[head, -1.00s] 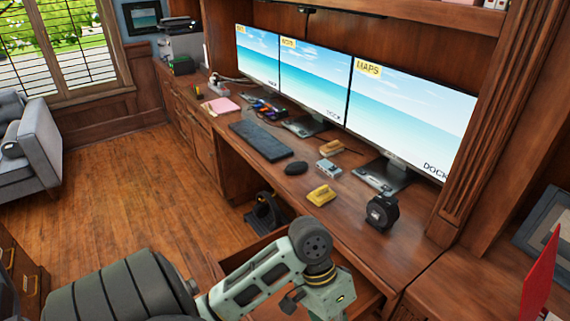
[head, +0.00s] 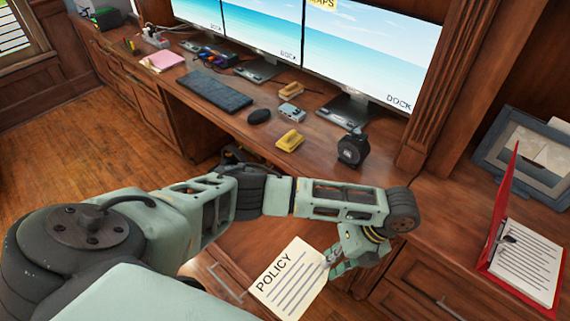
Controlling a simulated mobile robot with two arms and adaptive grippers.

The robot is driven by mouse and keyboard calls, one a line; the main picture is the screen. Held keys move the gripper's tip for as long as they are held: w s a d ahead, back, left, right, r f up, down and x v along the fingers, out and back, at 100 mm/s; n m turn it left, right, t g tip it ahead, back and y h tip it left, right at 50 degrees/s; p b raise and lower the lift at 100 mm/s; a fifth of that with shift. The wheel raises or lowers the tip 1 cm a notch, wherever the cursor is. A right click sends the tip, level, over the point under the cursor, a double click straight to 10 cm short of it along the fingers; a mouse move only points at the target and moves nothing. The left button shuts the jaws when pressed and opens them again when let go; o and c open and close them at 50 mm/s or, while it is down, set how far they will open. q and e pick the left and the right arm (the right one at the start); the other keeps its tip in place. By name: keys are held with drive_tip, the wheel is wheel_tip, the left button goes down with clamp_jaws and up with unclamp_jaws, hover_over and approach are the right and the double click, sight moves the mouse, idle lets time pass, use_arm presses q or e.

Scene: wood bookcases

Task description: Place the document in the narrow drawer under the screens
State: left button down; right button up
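The document (head: 288,281) is a cream sheet headed POLICY with dark lines, at the bottom centre of the head view. My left gripper (head: 333,262) is at its upper right edge and looks shut on it; the fingers are small and partly hidden. The sheet hangs tilted in front of the desk, over the narrow drawer (head: 240,243), which is pulled out under the screens (head: 365,50). My arm and the sheet hide much of the drawer. Its silver handle (head: 225,284) shows left of the sheet. My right gripper is not in view.
On the desk are a keyboard (head: 213,91), a mouse (head: 259,116), a yellow stapler-like item (head: 290,140) and a black tape measure (head: 353,149). A red binder (head: 523,255) stands open at the right, near a grey frame (head: 530,150). A closed drawer is below it.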

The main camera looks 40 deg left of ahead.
use_arm(q)
drive_tip(key=w+a+f+m+t+b, duration=0.2)
drive_tip(key=a+f+m, duration=0.1)
drive_tip(key=f+m, duration=0.1)
drive_tip(key=w+a+f+m+t+b, duration=0.2)
drive_tip(key=a+f+m, duration=0.1)
drive_tip(key=f+m, duration=0.2)
drive_tip(key=w+a+f+m+t+b, duration=0.2)
drive_tip(key=a+f+m, duration=0.1)
drive_tip(key=f+m, duration=0.2)
drive_tip(key=shift+w+a+f+y, duration=0.1)
drive_tip(key=shift+a+f+y, duration=0.1)
drive_tip(key=shift+y, duration=0.1)
drive_tip(key=shift+f, duration=1.9)
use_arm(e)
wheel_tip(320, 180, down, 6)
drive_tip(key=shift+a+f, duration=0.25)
use_arm(q)
drive_tip(key=c, duration=2.5)
unclamp_jaws()
drive_tip(key=shift+b, duration=0.3)
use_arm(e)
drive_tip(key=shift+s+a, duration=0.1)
use_arm(q)
drive_tip(key=shift+o, duration=1.2)
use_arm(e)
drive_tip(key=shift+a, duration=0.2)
